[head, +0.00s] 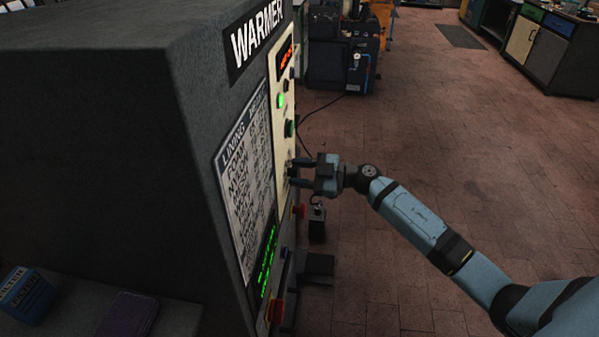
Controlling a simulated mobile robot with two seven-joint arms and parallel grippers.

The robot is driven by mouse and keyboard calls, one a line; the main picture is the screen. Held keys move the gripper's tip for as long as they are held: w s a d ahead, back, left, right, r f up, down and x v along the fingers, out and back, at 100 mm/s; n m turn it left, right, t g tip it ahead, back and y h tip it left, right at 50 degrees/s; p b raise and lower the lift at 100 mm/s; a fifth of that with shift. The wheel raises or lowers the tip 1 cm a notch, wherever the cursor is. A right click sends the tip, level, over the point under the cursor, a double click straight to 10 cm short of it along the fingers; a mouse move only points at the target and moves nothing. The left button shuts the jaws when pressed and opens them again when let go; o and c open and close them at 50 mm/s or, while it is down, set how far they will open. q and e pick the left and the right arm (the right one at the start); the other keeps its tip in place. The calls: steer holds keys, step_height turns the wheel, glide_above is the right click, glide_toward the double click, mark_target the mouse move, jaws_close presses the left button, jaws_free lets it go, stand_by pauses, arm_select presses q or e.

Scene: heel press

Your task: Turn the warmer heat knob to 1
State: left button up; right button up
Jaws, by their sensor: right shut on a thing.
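The warmer (110,130) is a large dark grey cabinet filling the left of the head view. Its pale control panel (283,130) is seen at a steep angle, with a red display, a green light and several small controls. My right gripper (292,172) is at the lower part of this panel, its fingers shut on a small dark knob. The knob is mostly hidden between the fingers, and its markings and setting cannot be read. My left gripper is not in view.
A lining chart (243,175) and a green text screen (267,262) are on the warmer's face. A blue box (24,295) rests on a ledge at lower left. The brick floor (440,130) to the right is open.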

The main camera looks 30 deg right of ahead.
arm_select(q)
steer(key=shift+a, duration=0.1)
arm_select(e)
steer(key=shift+n, duration=1.3)
steer(key=n, duration=0.2)
steer(key=shift+f+n, duration=0.1)
steer(key=shift+n, duration=0.2)
steer(key=n+b, duration=0.1)
steer(key=n, duration=0.2)
steer(key=shift+f+n, duration=0.1)
steer(key=shift+n, duration=0.3)
steer(key=shift+s+f+n+b, duration=0.1)
steer(key=shift+n+b, duration=0.6)
steer(key=shift+n, duration=0.5)
steer(key=shift+n+b, duration=0.35)
steer(key=shift+n, duration=0.75)
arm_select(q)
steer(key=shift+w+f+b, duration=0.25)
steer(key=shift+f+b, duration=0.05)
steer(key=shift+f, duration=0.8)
arm_select(e)
steer(key=shift+n, duration=0.5)
